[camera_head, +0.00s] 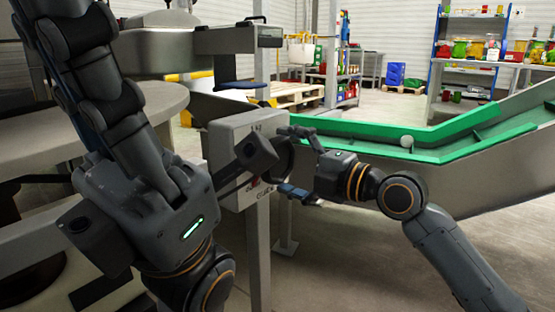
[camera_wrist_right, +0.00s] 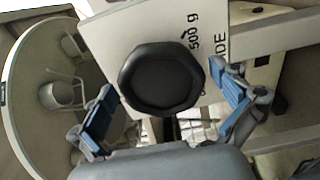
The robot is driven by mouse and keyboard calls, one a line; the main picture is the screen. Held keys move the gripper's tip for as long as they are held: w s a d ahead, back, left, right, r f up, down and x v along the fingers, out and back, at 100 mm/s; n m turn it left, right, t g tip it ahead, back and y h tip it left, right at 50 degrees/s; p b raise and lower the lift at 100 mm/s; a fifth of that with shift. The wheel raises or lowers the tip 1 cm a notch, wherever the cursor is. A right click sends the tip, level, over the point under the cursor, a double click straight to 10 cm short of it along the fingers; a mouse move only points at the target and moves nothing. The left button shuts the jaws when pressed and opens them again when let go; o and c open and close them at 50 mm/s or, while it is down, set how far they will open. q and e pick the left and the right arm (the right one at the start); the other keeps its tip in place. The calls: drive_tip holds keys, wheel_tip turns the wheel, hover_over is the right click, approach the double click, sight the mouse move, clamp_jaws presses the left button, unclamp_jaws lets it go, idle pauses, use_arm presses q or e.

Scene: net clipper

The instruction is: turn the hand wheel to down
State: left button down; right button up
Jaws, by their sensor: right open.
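The hand wheel (camera_wrist_right: 160,80) is a black, eight-sided knob on the face of a pale grey box (camera_wrist_right: 120,35). In the head view the box (camera_head: 222,140) stands on a post, and the wheel is partly hidden behind dark parts. My right gripper (camera_head: 300,165) comes from the right and faces the wheel. In the right wrist view its blue-padded fingers (camera_wrist_right: 168,105) are spread wide, one on each side of the wheel and apart from it.
A green-edged metal chute (camera_head: 370,130) with a pale ball (camera_head: 406,141) on it runs behind my right arm. A round metal table (camera_wrist_right: 45,110) with wire-handled cups lies to the left in the wrist view. Shelves (camera_head: 470,60) with goods stand far back. Open floor lies at lower right.

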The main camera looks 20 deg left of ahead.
drive_tip(key=v, duration=1)
drive_tip(key=shift+d, duration=0.2)
drive_tip(key=shift+s, duration=0.1)
